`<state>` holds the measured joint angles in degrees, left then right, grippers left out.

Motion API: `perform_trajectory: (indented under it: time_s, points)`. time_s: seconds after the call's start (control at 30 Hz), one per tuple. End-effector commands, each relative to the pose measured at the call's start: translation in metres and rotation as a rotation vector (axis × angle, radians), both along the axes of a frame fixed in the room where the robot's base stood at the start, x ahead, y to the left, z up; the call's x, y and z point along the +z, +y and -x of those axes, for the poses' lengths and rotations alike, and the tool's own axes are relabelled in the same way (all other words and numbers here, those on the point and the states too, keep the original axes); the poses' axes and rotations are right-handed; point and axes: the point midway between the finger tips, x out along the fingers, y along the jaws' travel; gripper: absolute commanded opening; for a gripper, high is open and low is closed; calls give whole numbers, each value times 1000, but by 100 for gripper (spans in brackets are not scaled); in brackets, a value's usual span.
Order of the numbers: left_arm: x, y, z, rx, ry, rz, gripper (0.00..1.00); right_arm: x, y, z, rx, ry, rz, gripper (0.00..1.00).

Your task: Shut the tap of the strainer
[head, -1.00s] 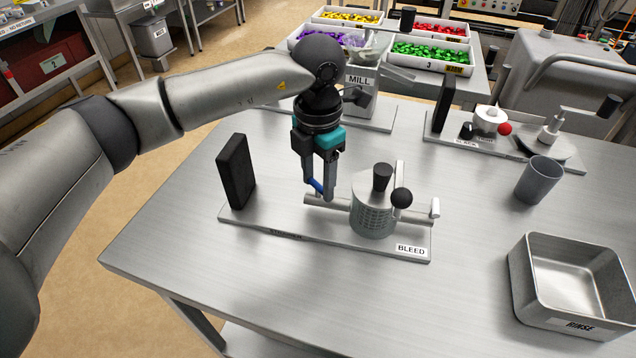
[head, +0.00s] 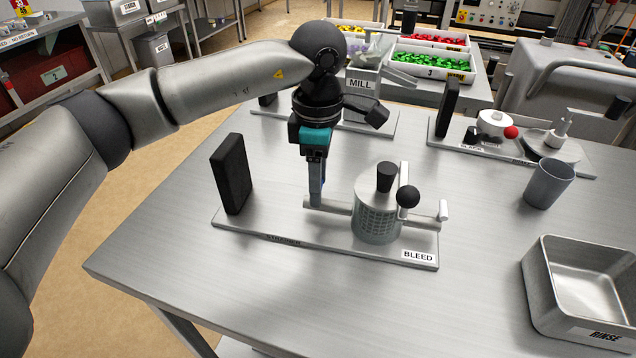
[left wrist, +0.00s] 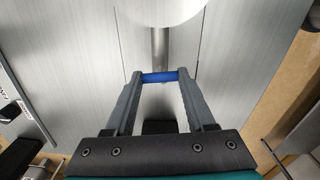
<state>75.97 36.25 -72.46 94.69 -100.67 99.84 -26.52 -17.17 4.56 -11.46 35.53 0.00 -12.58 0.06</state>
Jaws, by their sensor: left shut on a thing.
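The strainer (head: 378,222) is a grey perforated pot on a base plate (head: 285,236), with a black knob on top and a black ball beside it. A pipe (head: 340,208) runs out from its left side. My left gripper (head: 317,200) points down at this pipe, its fingers seen edge-on. In the left wrist view the fingers are closed on the ends of the blue tap handle (left wrist: 160,77), which lies across the pipe (left wrist: 160,50). In the head view the fingers hide most of the handle. My right gripper is not in view.
A black upright block (head: 232,174) stands on the plate's left end. A grey cup (head: 549,183) and a metal rinse tray (head: 534,290) are at the right. The mill (head: 361,84) stands behind my gripper. The table front is clear.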

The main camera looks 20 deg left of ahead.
Motion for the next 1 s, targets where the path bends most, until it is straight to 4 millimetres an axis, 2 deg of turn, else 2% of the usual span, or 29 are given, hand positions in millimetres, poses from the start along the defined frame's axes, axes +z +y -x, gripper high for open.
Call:
perform_trajectory:
  time_s: [0.3, 0.5, 0.77, 0.8, 1.0]
  points:
    - [-1, 0, 0, -93, 1, -1, 0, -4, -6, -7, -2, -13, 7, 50]
    - [0, 0, 0, -107, 1, -1, 0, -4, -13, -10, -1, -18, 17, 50]
    - [0, 0, 0, -107, 1, -1, 0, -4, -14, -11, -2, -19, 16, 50]
    - [0, 0, 0, -107, 1, -1, 57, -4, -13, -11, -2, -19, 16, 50]
    - [0, 0, 0, -105, 1, 0, 80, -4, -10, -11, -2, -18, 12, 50]
